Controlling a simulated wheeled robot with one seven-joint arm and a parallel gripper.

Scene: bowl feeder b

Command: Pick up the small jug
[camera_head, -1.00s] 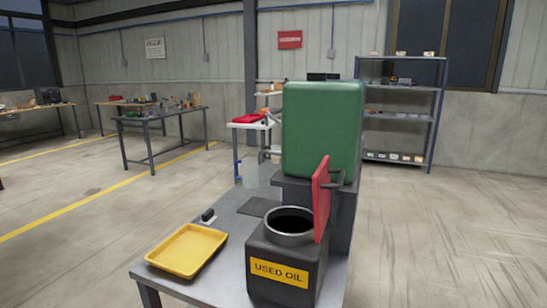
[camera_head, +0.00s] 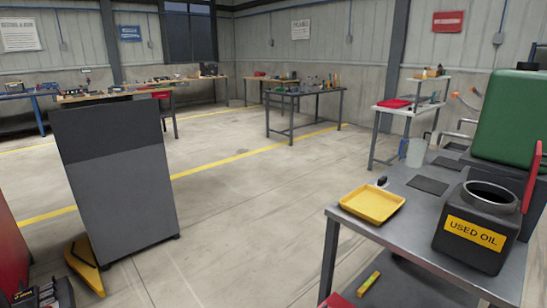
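A small pale, translucent jug (camera_head: 417,153) stands upright toward the back of the grey metal table (camera_head: 402,184) on the right. Its handle is on its left side. A metal spout from the green tank (camera_head: 503,120) reaches out to the right of the jug. I cannot tell what, if anything, is in the jug. My gripper is not in view.
A yellow tray (camera_head: 372,205) and a black "USED OIL" container (camera_head: 474,232) with an open round mouth and raised red lid stand nearer on the table. A tall grey cabinet (camera_head: 115,180) stands at left. The floor between is clear.

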